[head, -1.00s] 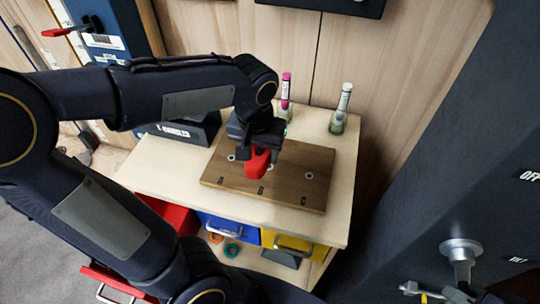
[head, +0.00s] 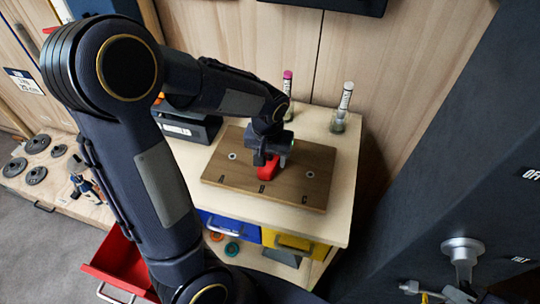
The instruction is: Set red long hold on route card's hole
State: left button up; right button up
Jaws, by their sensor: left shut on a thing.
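A wooden board (head: 223,172) with dark marks like A, B and C lies on the pale bench top. Round holes show near A (head: 233,156) and near C (head: 309,174). My left gripper (head: 267,162) is shut on the red long hold (head: 267,174), over the middle of the board above the B mark. The hold hides the spot beneath it, and I cannot tell whether it touches the board. A small white card (head: 23,80) with print too small to read hangs at the far left. My right gripper is not in view.
Two bottles, one pink-capped (head: 287,88) and one clear (head: 340,115), stand behind the board. A dark box (head: 187,128) sits at its left. Below are a blue drawer (head: 228,228), a yellow drawer (head: 290,243) and an open red drawer (head: 118,262). A dark panel rises at right.

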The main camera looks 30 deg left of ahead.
aim_at(269, 161)
pick_arm(q)
jog(key=shift+f, duration=0.2)
jog(key=o, duration=1.1)
jog(key=shift+r, duration=0.1)
notch_tip(269, 161, up, 11)
jog(key=s, duration=0.1)
jog(key=s+d+t+h, duration=0.2)
jog(key=s, duration=0.6)
jog(key=s+d+m+t+h, duration=0.1)
jog(key=s+d+t+h, duration=0.1)
jog(key=s, duration=0.6)
jog(key=shift+p, duration=0.4)
jog(key=shift+d, duration=0.1)
